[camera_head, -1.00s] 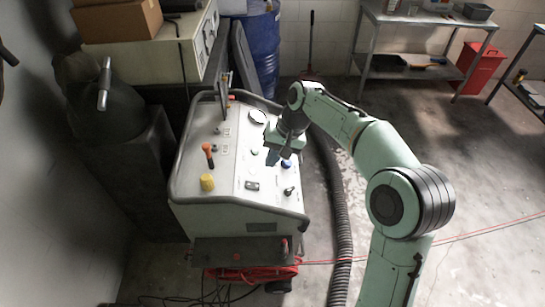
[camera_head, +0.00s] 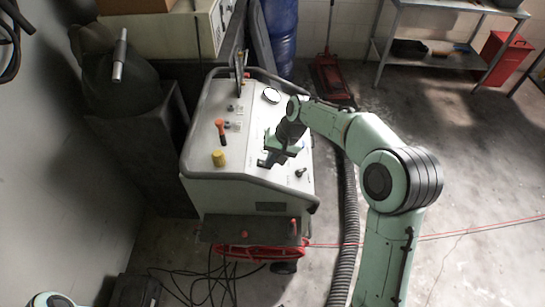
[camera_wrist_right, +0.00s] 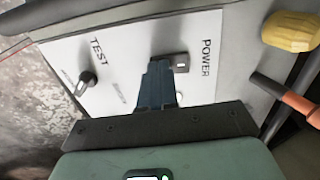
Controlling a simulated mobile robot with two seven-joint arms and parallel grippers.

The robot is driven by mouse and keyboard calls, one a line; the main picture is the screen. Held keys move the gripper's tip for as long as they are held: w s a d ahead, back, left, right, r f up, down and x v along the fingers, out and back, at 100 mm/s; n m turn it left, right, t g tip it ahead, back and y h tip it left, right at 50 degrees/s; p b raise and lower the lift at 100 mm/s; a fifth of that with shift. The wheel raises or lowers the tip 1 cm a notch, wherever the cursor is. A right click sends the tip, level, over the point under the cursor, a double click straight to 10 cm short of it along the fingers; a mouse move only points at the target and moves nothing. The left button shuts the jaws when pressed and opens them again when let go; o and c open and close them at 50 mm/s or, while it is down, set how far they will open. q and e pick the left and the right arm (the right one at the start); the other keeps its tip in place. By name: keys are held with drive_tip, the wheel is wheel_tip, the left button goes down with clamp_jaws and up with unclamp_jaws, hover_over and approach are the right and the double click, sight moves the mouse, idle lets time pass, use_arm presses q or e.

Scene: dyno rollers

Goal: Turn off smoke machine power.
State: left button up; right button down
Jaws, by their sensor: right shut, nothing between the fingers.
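The smoke machine (camera_head: 235,193) is a white cabinet with a sloped control panel and a dark tube rail. In the right wrist view its panel (camera_wrist_right: 120,60) carries the words TEST and POWER. The small dark power switch (camera_wrist_right: 182,63) sits beside the POWER label. My right gripper (camera_head: 266,162) is over the panel's lower right part and hides the switch in the head view. Its blue fingers (camera_wrist_right: 158,67) are shut and empty, with the tips right beside the switch. I cannot tell whether they touch it. My left gripper is not in view.
A black test knob (camera_wrist_right: 86,82), a yellow knob (camera_head: 219,158) and an orange-handled lever (camera_head: 221,132) stand up from the panel. A ribbed black hose (camera_head: 348,215) lies to the right. Cables (camera_head: 205,283) lie in front. The floor farther right is mostly open.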

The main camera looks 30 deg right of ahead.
drive_tip(key=f+b, duration=0.1)
drive_tip(key=y+b, duration=0.1)
drive_tip(key=b, duration=0.1)
drive_tip(key=shift+s+d+f+t, duration=0.1)
drive_tip(key=shift+s+f+t, duration=0.1)
drive_tip(key=shift+f+t, duration=0.2)
drive_tip(key=shift+s+r+p, duration=0.15)
drive_tip(key=shift+r+p, duration=0.15)
drive_tip(key=shift+r, duration=0.05)
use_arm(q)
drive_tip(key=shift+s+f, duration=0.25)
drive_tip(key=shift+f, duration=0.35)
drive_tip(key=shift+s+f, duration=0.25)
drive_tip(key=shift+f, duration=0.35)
use_arm(e)
drive_tip(key=shift+f, duration=0.15)
drive_tip(key=shift+r+p, duration=0.25)
drive_tip(key=shift+p, duration=0.05)
drive_tip(key=shift+w+a+r+p, duration=0.2)
drive_tip(key=shift+w+r+p, duration=0.15)
drive_tip(key=shift+r, duration=0.25)
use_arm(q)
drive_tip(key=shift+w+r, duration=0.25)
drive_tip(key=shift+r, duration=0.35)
use_arm(e)
drive_tip(key=shift+s, duration=0.1)
drive_tip(key=shift+r, duration=0.1)
drive_tip(key=shift+d, duration=0.1)
